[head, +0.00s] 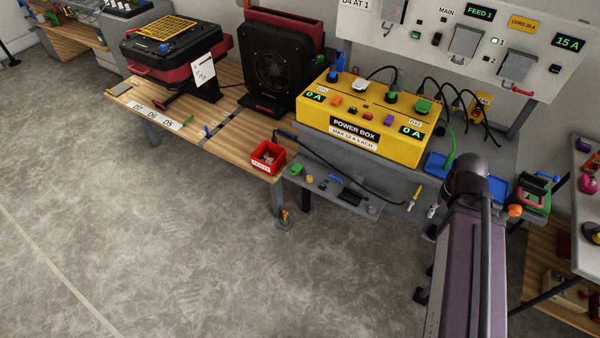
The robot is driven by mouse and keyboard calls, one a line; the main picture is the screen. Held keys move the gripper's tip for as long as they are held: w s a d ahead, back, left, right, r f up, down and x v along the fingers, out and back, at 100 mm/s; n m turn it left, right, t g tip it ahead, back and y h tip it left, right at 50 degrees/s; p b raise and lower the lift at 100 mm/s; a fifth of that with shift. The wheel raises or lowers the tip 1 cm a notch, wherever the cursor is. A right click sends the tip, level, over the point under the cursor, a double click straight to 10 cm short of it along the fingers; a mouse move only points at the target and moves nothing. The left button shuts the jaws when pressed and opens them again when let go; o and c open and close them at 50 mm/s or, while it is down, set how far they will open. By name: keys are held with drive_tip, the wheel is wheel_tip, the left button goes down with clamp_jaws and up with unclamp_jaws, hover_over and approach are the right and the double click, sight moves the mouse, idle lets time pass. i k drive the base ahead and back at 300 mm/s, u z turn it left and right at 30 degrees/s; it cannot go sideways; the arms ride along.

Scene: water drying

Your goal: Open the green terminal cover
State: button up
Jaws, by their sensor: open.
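A yellow power box (365,146) stands on a grey bench at the centre right, with "0 A" displays at both ends. A green block-like piece (424,105) sits on its top at the right end and looks like the green terminal cover; it appears closed, but it is small. Another green piece (391,76) with a dark knob stands near the back of the box top. My arm rises from the bottom right, to the right of the box. My gripper cannot be made out in this view.
A wall panel (400,30) with switches is behind. The floor (180,240) in front is clear.

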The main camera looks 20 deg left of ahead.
sight(295, 168)
drive_tip(key=z, duration=1.15)
drive_tip(key=k, duration=0.75)
drive_tip(key=u, duration=3)
drive_tip(key=i, duration=0.1)
drive_tip(key=z, duration=1.6)
